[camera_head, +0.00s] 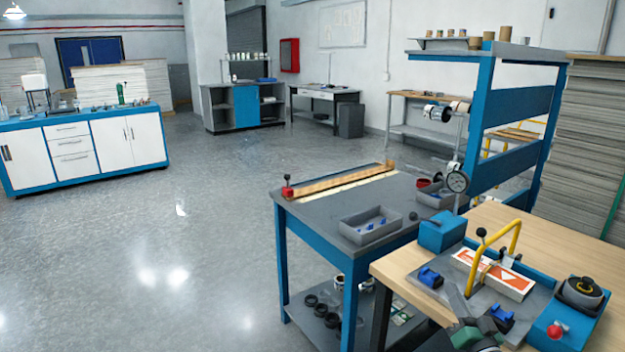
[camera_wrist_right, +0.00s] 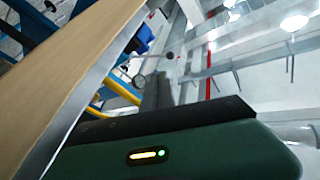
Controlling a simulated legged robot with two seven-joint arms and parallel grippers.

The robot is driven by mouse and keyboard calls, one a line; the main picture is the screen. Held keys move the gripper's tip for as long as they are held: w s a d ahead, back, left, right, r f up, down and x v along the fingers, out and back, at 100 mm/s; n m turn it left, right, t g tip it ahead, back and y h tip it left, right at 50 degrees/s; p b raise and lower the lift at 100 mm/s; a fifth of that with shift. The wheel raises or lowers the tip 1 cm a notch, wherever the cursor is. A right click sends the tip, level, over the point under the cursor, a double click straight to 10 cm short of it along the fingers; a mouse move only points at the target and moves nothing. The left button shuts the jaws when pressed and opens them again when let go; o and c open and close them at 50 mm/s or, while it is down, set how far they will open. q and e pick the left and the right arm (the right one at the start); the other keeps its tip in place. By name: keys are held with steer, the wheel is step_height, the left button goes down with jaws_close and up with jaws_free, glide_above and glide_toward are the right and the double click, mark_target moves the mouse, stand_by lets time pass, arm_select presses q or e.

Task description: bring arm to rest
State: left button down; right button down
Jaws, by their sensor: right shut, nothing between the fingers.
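My right gripper (camera_head: 478,328) shows at the bottom edge of the head view, dark green and black. It is at the near edge of the wooden-topped table (camera_head: 404,268), by the grey plate there. It is shut with nothing seen in it. In the right wrist view a dark green part of my own arm with a small lit indicator fills the bottom, and the pale wooden table edge (camera_wrist_right: 60,75) runs close along the left. My left gripper is not in view.
A yellow handle (camera_head: 512,237) stands over an orange-and-white box (camera_head: 492,274) on the plate. A blue block (camera_head: 442,231) and a red-button unit (camera_head: 556,331) are close by. A grey bin (camera_head: 352,231) sits on the blue-legged table. The floor at left is open.

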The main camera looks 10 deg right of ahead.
steer(key=a+f+g, duration=0.2)
steer(key=a, duration=0.1)
steer(key=a+f+n+g, duration=0.1)
steer(key=shift+w+a+f+h, duration=0.25)
steer(key=shift+w+f+h, duration=0.05)
steer(key=shift+w+f, duration=0.1)
steer(key=s+a+f+n+g, duration=0.2)
steer(key=s+a+f+g, duration=0.35)
steer(key=s, duration=0.35)
steer(key=s+a+f+n+g+y, duration=0.1)
steer(key=s+a+f+g, duration=0.4)
steer(key=s, duration=0.4)
steer(key=s+a+f+n+g, duration=0.2)
steer(key=s+a+f+g, duration=0.3)
steer(key=s, duration=0.4)
step_height(320, 180, up, 25)
steer(key=a+p, duration=0.1)
steer(key=p, duration=2.3)
steer(key=shift+a, duration=0.2)
steer(key=shift+w+t, duration=0.1)
steer(key=shift+t, duration=0.15)
